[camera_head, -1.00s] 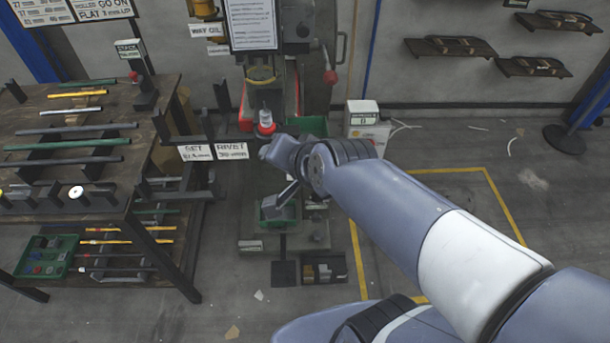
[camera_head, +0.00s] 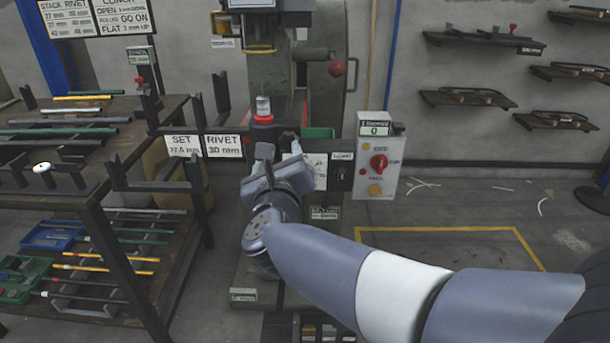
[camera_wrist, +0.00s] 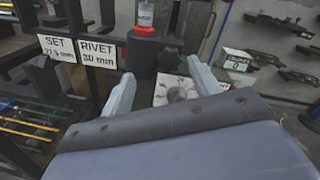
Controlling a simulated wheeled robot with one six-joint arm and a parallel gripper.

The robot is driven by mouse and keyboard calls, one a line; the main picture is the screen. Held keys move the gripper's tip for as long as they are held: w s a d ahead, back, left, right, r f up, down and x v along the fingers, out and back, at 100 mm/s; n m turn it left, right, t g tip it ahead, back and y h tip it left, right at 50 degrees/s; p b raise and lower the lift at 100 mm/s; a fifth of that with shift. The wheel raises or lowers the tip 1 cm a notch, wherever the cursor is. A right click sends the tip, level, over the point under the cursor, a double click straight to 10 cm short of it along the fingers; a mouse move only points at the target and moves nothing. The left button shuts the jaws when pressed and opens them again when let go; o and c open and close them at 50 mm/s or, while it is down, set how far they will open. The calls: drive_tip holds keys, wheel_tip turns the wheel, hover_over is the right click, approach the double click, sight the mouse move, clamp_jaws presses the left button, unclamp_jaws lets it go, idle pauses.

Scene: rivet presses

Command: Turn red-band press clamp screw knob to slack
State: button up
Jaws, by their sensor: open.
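The press (camera_head: 325,110) stands mid-picture in the head view, dark green. A red ring (camera_head: 263,119) sits under a pale labelled cylinder on it; it also shows in the wrist view (camera_wrist: 147,29). My gripper (camera_head: 280,150) is in front of the press below the ring. In the wrist view my gripper (camera_wrist: 160,70) is open, its fingers apart with nothing between them. Beyond the fingers are a dark rounded part (camera_wrist: 168,60) and a pale marked plate (camera_wrist: 174,90). I cannot tell for certain which part is the clamp screw knob; my gripper hides some of this area.
SET and RIVET signs (camera_head: 203,146) on a dark bar stand close left of my gripper. A control box (camera_head: 378,165) with a red knob and a counter reading 0 is to the right. A rack of rods (camera_head: 70,150) is at left. Floor at right is mostly clear.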

sight(288, 143)
drive_tip(key=w+m, duration=0.1)
drive_tip(key=w, duration=0.2)
drive_tip(key=w+d+f+m+h+b, duration=0.1)
drive_tip(key=w, duration=0.3)
drive_tip(key=w+f+m+b, duration=0.1)
drive_tip(key=w, duration=0.2)
drive_tip(key=shift+w+d+f+h, duration=0.15)
drive_tip(key=shift+d+f+h, duration=0.05)
drive_tip(key=shift+d+h, duration=0.1)
drive_tip(key=c, duration=1)
